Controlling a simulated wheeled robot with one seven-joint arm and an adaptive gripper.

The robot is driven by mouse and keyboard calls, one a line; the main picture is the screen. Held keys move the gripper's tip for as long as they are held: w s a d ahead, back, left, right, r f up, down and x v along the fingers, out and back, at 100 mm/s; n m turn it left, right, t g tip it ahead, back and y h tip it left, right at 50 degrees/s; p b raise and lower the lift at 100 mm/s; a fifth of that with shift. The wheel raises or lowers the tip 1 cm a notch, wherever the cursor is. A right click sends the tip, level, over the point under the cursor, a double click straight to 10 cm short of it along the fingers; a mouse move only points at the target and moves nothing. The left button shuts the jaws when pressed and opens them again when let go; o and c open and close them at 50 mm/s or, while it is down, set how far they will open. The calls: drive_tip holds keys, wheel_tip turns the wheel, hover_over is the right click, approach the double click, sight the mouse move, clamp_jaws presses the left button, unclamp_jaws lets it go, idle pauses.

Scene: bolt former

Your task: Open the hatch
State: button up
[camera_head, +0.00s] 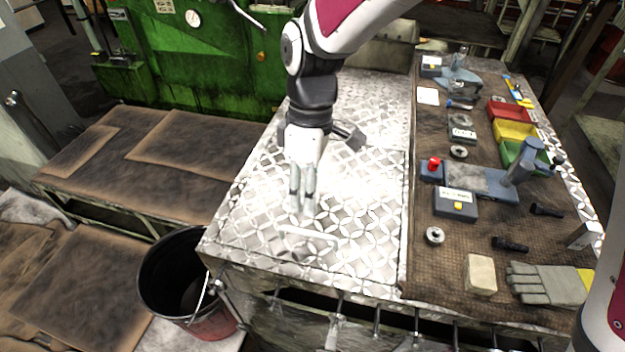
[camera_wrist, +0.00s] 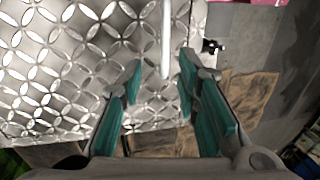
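The hatch (camera_head: 345,190) is a shiny diamond-patterned metal plate lying flat and shut on the bench top. Its pale bar handle (camera_head: 322,236) is near the front edge. The hatch plate (camera_wrist: 60,60) fills the left of the wrist view, with the handle (camera_wrist: 166,35) running down from the top. My gripper (camera_head: 302,209) points down, just behind the handle in the head view. In the wrist view my gripper (camera_wrist: 160,72) is open and empty, and the handle's near end appears between its teal fingertips. I cannot tell the exact height gap.
A brown mat (camera_head: 415,275) on the right holds tools, colored bins, a control box (camera_head: 455,204) and a glove (camera_head: 548,284). A black bucket (camera_head: 165,275) stands on the lower left. A green machine (camera_head: 200,60) is behind. The plate around the handle is clear.

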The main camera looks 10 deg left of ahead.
idle(0.4)
drive_tip(key=d+r+m+t, duration=0.3)
drive_tip(key=d+r+m, duration=0.4)
drive_tip(key=d+r, duration=0.55)
drive_tip(key=s+d+r+m+t, duration=0.2)
drive_tip(key=s+d+m, duration=0.3)
drive_tip(key=d, duration=0.3)
drive_tip(key=s+d+r+m+t, duration=0.25)
drive_tip(key=s+d+m, duration=0.25)
drive_tip(key=d, duration=0.3)
drive_tip(key=n+g, duration=0.8)
drive_tip(key=n, duration=0.9)
hover_over(316, 225)
drive_tip(key=s, duration=0.2)
drive_tip(key=w+f+x, duration=0.1)
drive_tip(key=w+x, duration=0.1)
drive_tip(key=x, duration=0.9)
drive_tip(key=shift+t, duration=0.25)
drive_tip(key=f, duration=0.4)
drive_tip(key=s+f, duration=0.1)
drive_tip(key=f, duration=0.3)
drive_tip(key=f+p, duration=0.1)
drive_tip(key=f, duration=0.2)
drive_tip(key=shift+s+d+f, duration=0.2)
drive_tip(key=shift+d+f, duration=0.2)
